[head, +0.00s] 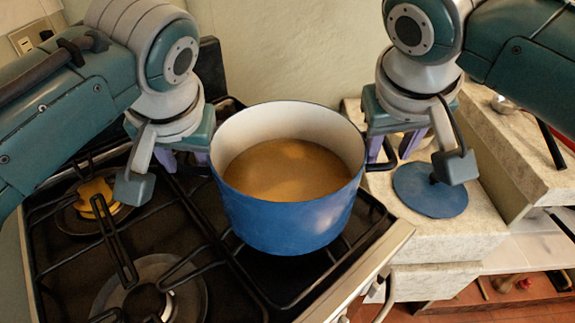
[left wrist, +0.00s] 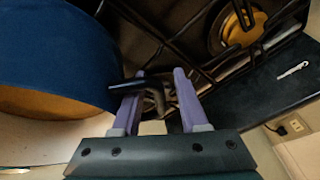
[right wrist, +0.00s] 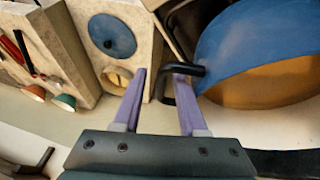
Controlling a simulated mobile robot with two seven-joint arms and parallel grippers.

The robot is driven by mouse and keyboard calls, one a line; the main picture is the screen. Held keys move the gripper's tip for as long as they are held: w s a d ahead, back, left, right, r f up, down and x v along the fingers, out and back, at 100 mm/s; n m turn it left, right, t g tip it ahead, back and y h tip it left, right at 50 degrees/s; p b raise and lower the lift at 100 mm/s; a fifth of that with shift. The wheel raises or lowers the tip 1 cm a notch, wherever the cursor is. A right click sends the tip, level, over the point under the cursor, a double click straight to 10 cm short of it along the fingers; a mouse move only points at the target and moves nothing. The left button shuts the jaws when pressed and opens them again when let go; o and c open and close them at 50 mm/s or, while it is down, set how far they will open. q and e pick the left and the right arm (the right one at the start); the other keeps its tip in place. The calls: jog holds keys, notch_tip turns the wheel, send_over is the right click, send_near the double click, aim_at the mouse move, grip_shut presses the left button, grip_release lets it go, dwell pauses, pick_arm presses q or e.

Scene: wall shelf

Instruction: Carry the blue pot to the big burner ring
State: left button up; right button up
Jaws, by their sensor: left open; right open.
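The blue pot (head: 285,215), brownish inside, stands upright over the right part of the hob in the head view. A large grey burner ring (head: 128,272) lies front left under the grate, clear of the pot. My left gripper (head: 182,160) is open at the pot's left side; in the left wrist view its fingers (left wrist: 157,98) straddle the dark handle (left wrist: 150,86). My right gripper (head: 392,150) is open at the right side; in the right wrist view the other handle (right wrist: 168,84) reaches between its fingers (right wrist: 160,98). The pot hides the hob beneath it.
A smaller burner with a yellow top (head: 95,197) is at the hob's back left. A blue disc (head: 430,190) lies on the pale stone counter (head: 455,232) right of the hob. The wall is close behind. The grate (head: 180,235) left of the pot is bare.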

pick_arm(q)
jog(key=v, duration=0.7)
jog(key=shift+s+d+r, duration=0.1)
jog(key=shift+s+r, duration=0.05)
jog(key=shift+r, duration=0.05)
pick_arm(e)
jog(key=shift+s+a+r, duration=0.1)
jog(key=v, duration=1.1)
jog(key=shift+r, duration=0.35)
jog(key=shift+s, duration=0.1)
